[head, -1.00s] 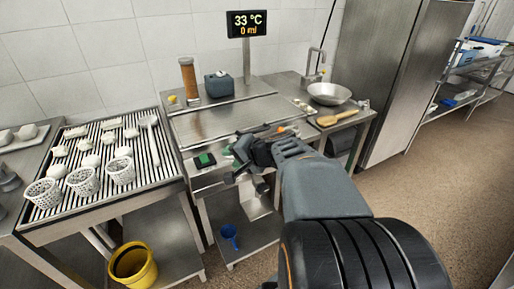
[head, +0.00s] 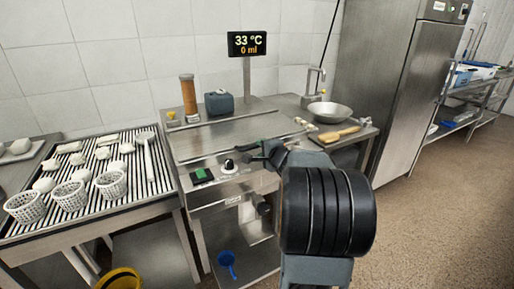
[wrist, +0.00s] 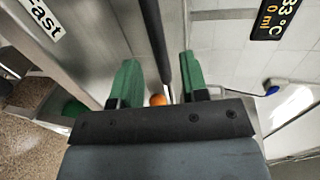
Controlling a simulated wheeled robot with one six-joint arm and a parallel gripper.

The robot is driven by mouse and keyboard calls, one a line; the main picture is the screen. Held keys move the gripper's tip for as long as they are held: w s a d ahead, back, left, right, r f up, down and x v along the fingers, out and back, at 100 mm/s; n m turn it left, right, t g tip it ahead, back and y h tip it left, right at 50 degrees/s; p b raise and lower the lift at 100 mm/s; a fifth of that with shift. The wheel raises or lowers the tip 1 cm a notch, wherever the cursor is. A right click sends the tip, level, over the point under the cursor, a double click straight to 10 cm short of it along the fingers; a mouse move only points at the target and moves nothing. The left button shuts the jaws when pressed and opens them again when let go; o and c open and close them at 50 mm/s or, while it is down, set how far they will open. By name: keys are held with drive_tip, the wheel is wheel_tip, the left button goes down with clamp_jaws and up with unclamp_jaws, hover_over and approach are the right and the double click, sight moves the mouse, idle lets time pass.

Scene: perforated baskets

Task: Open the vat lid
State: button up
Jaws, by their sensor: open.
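The vat (head: 215,172) is a steel cabinet with a flat steel lid (head: 225,135) on top. The lid lies flat and closed. My gripper (head: 268,152) is at the vat's front right edge, mostly hidden behind my own wrist in the head view. In the wrist view my gripper (wrist: 157,92) shows two green fingers spread apart. A dark bar (wrist: 155,40) runs into the gap between them, with an orange round end (wrist: 157,100) near the finger bases. The fingers are not closed on the bar; whether either touches it I cannot tell.
A green button (head: 202,174) and a black knob (head: 229,166) are on the vat's front. A display (head: 247,44) reads 33 °C, 0 ml. A draining rack with white baskets (head: 112,184) stands left. Floor at right is clear.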

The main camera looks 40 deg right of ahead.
sight(258, 147)
drive_tip(key=shift+x, duration=2.1)
clamp_jaws()
